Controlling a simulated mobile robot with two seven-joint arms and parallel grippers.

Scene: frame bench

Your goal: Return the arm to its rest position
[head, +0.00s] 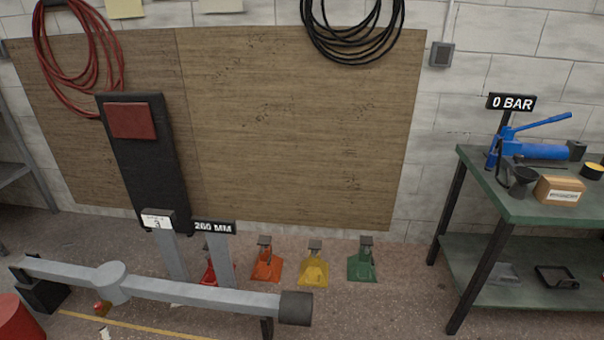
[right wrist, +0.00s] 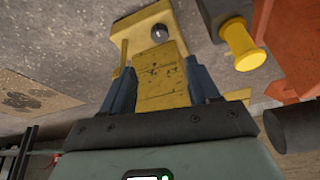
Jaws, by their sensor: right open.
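My right gripper (right wrist: 161,70) is open in the right wrist view, its two dark fingers apart. A yellow stand (right wrist: 152,28) shows between and beyond the fingers; I cannot tell whether they touch it. Neither gripper nor arm shows in the head view. There, the yellow stand (head: 314,272) is on the floor in front of the plywood board, between an orange stand (head: 267,268) and a green stand (head: 362,265). A red stand (head: 209,270) is partly hidden behind a grey post. My left gripper is in neither view.
A grey beam (head: 200,293) with a black end (head: 296,308) runs across the lower left. A "200 MM" sign (head: 214,227) rises behind it. A green-topped bench (head: 540,206) with a blue pump (head: 540,151) stands at right. Floor between the green stand and bench is clear.

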